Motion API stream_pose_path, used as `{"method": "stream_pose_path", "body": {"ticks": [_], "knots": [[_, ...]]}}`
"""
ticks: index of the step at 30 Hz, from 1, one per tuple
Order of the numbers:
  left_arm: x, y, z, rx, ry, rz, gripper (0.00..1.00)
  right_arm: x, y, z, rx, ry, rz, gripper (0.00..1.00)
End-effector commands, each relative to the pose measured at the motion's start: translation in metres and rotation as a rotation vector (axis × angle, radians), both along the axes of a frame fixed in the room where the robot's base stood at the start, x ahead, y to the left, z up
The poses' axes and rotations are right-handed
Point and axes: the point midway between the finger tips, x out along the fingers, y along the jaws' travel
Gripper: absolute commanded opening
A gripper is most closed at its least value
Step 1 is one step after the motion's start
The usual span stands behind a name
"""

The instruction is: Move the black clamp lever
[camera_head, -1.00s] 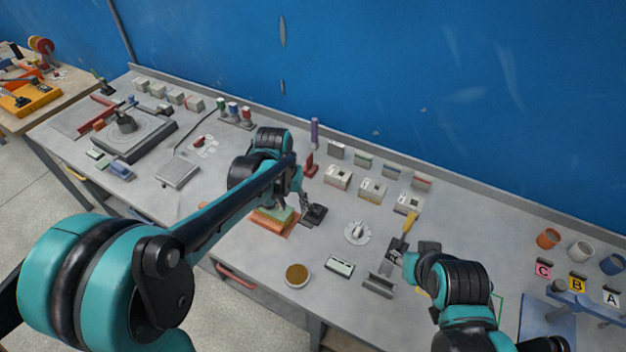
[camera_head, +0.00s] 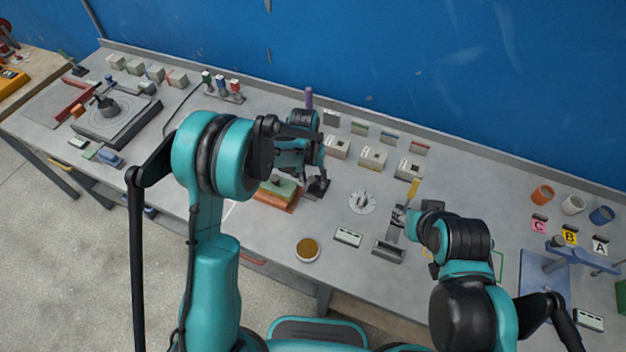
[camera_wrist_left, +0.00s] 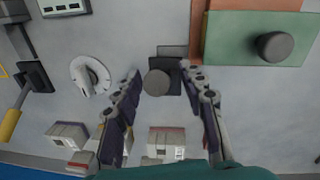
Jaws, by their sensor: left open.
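A small black piece, apparently the clamp lever (camera_head: 318,187), stands beside an orange block with a green top (camera_head: 283,188). In the left wrist view it is a dark square base with a round grey-black knob (camera_wrist_left: 157,83). My left gripper (camera_head: 309,181) is above it, partly hidden by its own wrist in the head view. In the wrist view the left fingers (camera_wrist_left: 160,90) are open, one on each side of the knob, and hold nothing; whether they touch it I cannot tell. My right gripper (camera_head: 400,217) is beside a yellow-handled tool (camera_head: 413,190); its jaws are unclear.
A white dial (camera_head: 361,202) lies right of the lever. Several pale blocks (camera_head: 372,157) stand behind it. A round brown-topped dish (camera_head: 307,249) and a small white device (camera_head: 347,237) are near the front edge. Bare bench lies between them.

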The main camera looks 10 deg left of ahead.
Motion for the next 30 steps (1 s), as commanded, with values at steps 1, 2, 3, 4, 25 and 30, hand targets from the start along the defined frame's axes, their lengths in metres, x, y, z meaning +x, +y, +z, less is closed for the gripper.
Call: {"method": "stream_pose_path", "body": {"ticks": [1,2,3,4,25,30], "knots": [[0.000,0.000,-0.002,0.000,0.000,0.000,0.41,0.000,0.000,0.000,0.000,0.000,0.000,0.40],[0.000,0.000,-0.002,0.000,0.000,0.000,0.41,0.000,0.000,0.000,0.000,0.000,0.000,0.40],[0.000,0.000,-0.002,0.000,0.000,0.000,0.41,0.000,0.000,0.000,0.000,0.000,0.000,0.40],[0.000,0.000,-0.002,0.000,0.000,0.000,0.41,0.000,0.000,0.000,0.000,0.000,0.000,0.40],[0.014,-0.005,0.001,0.039,0.122,-0.003,0.00,0.000,0.000,-0.007,0.000,0.000,0.000,0.40],[0.028,-0.010,0.005,0.088,0.268,-0.002,0.00,0.000,0.000,-0.016,0.000,0.000,0.000,0.40]]}}
